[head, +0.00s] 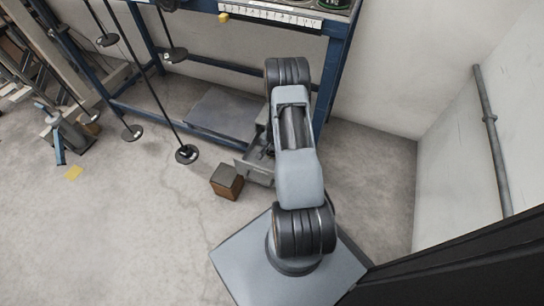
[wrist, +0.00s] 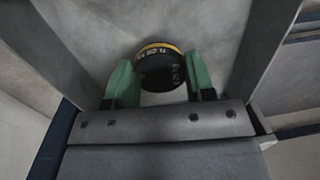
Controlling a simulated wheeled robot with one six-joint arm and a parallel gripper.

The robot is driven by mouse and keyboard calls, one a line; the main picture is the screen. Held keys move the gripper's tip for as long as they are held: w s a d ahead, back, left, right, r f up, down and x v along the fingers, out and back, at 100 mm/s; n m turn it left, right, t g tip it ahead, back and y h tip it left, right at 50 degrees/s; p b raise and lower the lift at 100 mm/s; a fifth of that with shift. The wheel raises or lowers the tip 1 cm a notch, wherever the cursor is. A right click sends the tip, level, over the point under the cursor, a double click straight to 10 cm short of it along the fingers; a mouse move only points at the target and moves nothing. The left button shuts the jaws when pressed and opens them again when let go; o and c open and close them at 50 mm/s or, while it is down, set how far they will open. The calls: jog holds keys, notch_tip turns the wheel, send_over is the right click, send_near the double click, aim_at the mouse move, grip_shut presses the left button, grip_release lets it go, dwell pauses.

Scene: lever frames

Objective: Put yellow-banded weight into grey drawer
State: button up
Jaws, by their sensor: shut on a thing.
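The yellow-banded weight (wrist: 160,67) is a short black cylinder with a yellow ring at its upper edge and pale markings on its side. It shows in the wrist view between the two green fingertips of my gripper (wrist: 160,80). My gripper is shut on it, with one finger at each side. Pale grey concrete shows beyond the weight. In the head view my arm hides the weight, and my gripper's fingers cannot be made out.
A blue metal frame (head: 338,60) stands at the back, with a flat grey panel (head: 222,115) low inside it. Dark discs on rods (head: 186,154) stand to the left. A brown box (head: 227,181) sits on the floor left of my arm. Open floor lies at the lower left.

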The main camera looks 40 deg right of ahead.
notch_tip(320, 180, down, 3)
jog(key=shift+f+b, duration=0.1)
jog(key=shift+b, duration=0.6)
jog(key=o, duration=1.3)
jog(key=shift+c, duration=0.2)
